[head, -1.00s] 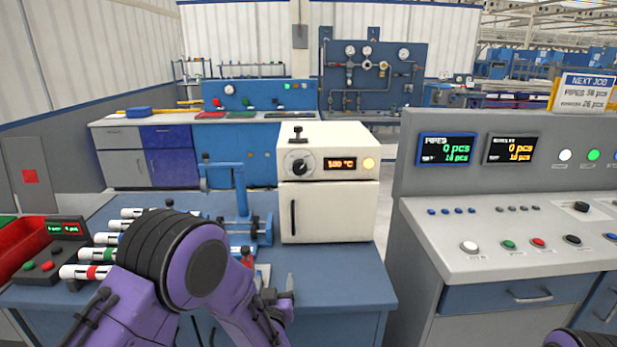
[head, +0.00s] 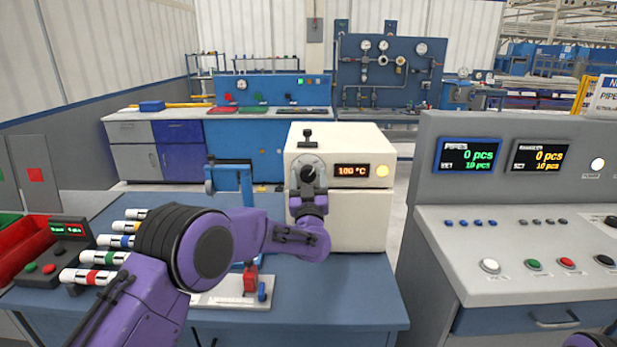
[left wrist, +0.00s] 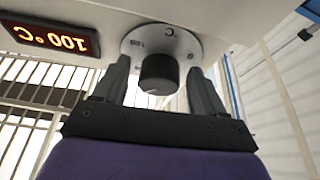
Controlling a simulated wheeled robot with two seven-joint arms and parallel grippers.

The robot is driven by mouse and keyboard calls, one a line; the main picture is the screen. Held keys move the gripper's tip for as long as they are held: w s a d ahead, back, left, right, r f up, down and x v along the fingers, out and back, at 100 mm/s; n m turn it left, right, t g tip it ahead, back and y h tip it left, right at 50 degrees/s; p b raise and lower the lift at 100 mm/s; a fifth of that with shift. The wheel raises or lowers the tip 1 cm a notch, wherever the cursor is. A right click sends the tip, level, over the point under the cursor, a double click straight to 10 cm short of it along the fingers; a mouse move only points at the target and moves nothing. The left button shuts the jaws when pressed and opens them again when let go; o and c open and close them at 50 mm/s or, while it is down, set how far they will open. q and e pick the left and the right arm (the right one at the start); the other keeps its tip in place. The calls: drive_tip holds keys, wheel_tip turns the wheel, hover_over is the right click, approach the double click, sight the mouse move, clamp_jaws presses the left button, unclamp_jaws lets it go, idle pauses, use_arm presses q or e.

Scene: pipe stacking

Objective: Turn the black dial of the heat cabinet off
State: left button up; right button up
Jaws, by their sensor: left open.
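The cream heat cabinet (head: 360,225) stands on the blue bench. Its black dial (head: 311,174) is on the upper left of its front; the dial also shows in the left wrist view (left wrist: 159,74), on a round light plate with markings. The display (head: 352,170) reads 100 °C, and a yellow lamp (head: 382,171) is lit beside it. My left gripper (head: 308,176) is raised in front of the dial. In the left wrist view my left gripper (left wrist: 160,85) is open, one finger on each side of the dial, with gaps visible.
Several white pipes with coloured bands (head: 95,277) lie on the bench at the left, near a small control box (head: 68,245). A blue stand (head: 235,180) is left of the cabinet. A grey console (head: 530,250) stands to the right.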

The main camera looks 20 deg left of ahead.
use_arm(q)
drive_tip(key=shift+s+r, duration=0.25)
drive_tip(key=shift+s, duration=0.05)
drive_tip(key=shift+w+f, duration=0.1)
drive_tip(key=c, duration=1.1)
drive_tip(key=shift+o, duration=0.2)
